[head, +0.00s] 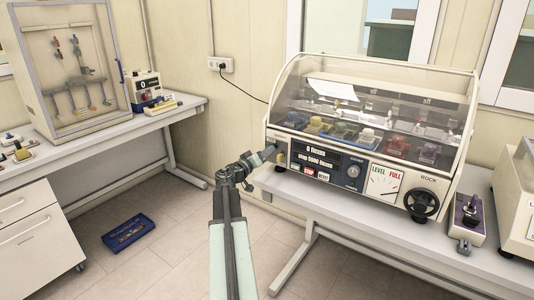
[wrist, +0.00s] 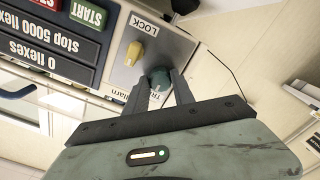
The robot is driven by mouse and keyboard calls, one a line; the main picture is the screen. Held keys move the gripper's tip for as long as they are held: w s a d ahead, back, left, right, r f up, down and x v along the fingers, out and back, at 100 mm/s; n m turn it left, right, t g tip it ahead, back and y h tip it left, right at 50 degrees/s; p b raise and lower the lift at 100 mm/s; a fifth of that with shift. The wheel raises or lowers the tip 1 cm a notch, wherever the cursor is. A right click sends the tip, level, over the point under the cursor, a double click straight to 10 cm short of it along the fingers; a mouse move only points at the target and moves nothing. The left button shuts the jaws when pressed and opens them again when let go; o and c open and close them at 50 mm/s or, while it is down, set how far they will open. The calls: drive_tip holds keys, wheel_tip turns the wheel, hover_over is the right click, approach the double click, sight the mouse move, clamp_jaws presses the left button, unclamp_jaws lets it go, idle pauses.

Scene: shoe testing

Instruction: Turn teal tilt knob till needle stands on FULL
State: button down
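The teal tilt knob (wrist: 160,78) is on the machine's grey side panel in the wrist view, below the yellow LOCK knob (wrist: 133,53). My gripper (wrist: 159,80) is open, with one finger on each side of the teal knob; firm contact is not visible. In the head view my gripper (head: 268,153) reaches the left end of the machine's front and hides the teal knob. The white gauge (head: 384,182) marked LEVEL and FULL is at the front right. Its needle is too small to read clearly.
The flexing machine (head: 350,220) stands on a bench under a clear hood. A black ROCK handwheel (head: 421,203) is right of the gauge. START, STOP and RESET buttons (head: 309,173) are near my gripper. A blue tray (head: 129,232) lies on the floor at left.

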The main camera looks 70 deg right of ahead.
drive_tip(key=shift+s, duration=0.1)
drive_tip(key=shift+n, duration=0.4)
drive_tip(key=shift+a+n, duration=0.1)
drive_tip(key=shift+n, duration=9)
